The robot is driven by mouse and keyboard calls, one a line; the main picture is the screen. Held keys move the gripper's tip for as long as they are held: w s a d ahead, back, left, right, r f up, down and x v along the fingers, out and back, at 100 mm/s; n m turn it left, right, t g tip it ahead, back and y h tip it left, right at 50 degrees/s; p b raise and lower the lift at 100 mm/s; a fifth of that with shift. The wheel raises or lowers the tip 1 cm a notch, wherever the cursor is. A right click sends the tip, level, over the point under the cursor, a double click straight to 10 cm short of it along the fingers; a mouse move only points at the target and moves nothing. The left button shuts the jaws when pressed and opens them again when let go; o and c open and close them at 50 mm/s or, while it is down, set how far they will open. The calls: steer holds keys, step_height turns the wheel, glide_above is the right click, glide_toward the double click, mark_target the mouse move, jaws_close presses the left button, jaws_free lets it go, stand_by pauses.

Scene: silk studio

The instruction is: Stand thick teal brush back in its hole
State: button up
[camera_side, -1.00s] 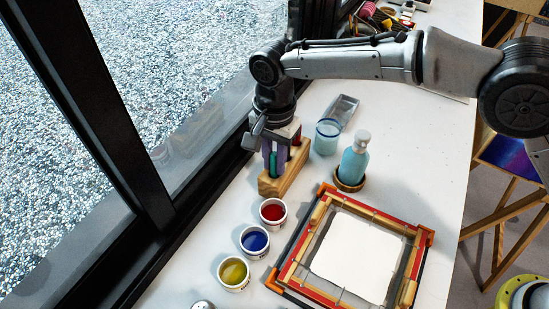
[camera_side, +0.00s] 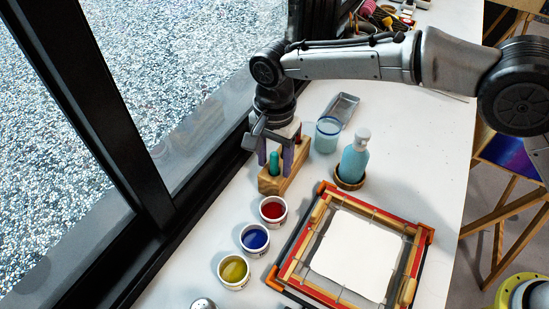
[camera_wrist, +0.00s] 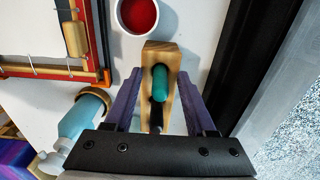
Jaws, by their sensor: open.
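The thick teal brush (camera_side: 273,163) stands upright in the wooden block (camera_side: 287,180), its teal handle showing above the block's top. In the wrist view the teal brush (camera_wrist: 160,82) rises from the wooden block (camera_wrist: 163,50) between the fingers. My gripper (camera_side: 274,158) is open over the block, with one purple finger on each side of the brush and a gap to it. In the wrist view my gripper (camera_wrist: 158,98) shows both fingers apart. The brush's lower end is hidden inside the block.
Red (camera_side: 272,210), blue (camera_side: 254,240) and yellow (camera_side: 233,271) paint pots stand in front of the block. A glass (camera_side: 327,136) and a teal bottle (camera_side: 354,160) stand to its right. A framed screen (camera_side: 358,255) lies at the front right. The window frame is close on the left.

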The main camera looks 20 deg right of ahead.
step_height(320, 180, up, 14)
stand_by(0.6)
steer(key=shift+w+d+f, duration=0.1)
stand_by(0.4)
